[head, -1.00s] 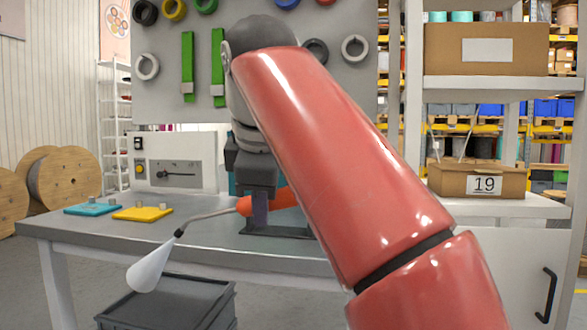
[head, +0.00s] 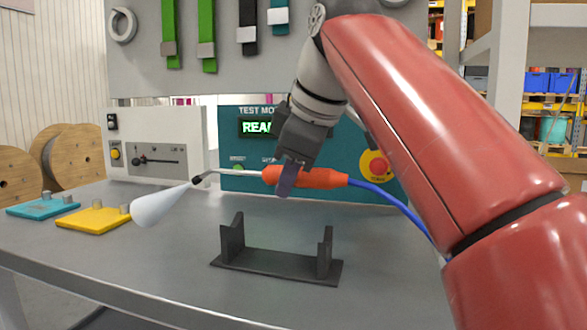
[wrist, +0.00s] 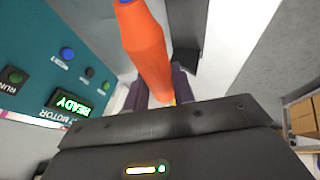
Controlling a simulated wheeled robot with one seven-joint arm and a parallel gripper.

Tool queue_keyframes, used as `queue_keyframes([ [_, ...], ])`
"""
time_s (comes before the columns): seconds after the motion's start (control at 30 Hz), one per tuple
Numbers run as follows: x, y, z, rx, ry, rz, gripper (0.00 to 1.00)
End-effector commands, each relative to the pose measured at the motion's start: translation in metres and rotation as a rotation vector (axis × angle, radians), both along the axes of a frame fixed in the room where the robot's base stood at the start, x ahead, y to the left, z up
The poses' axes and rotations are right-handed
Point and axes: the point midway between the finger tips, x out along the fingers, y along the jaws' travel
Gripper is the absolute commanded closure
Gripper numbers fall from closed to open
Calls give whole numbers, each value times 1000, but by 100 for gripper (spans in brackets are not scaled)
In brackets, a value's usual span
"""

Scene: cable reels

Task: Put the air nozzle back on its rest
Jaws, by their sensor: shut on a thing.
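The air nozzle (head: 318,178) has an orange handle, a thin bent grey tube with a black tip, and a white cone at its left end. A blue hose leaves the handle's right end. My gripper (head: 287,184) is shut on the orange handle, holding the nozzle roughly level above the bench. The handle also shows between the fingers in the wrist view (wrist: 147,50). The rest (head: 275,264) is a dark cradle with two notched uprights on the bench. It is empty, and in the head view the nozzle appears above it, apart from it.
Behind the nozzle stands a teal test panel (head: 240,185) with a lit display and a red button. A pale control box (head: 155,145) is to its left. Yellow (head: 95,221) and teal (head: 42,206) plates lie on the left of the grey bench (head: 170,280). The bench around the rest is clear.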

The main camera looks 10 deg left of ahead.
Motion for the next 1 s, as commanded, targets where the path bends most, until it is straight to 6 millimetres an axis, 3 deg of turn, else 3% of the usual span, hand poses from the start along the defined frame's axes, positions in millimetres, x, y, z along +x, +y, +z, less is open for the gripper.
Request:
queue_keyframes([
  [0.5,0,0,-29,-1,-1,0,100],
  [1.0,0,0,-33,-1,-1,0,100],
])
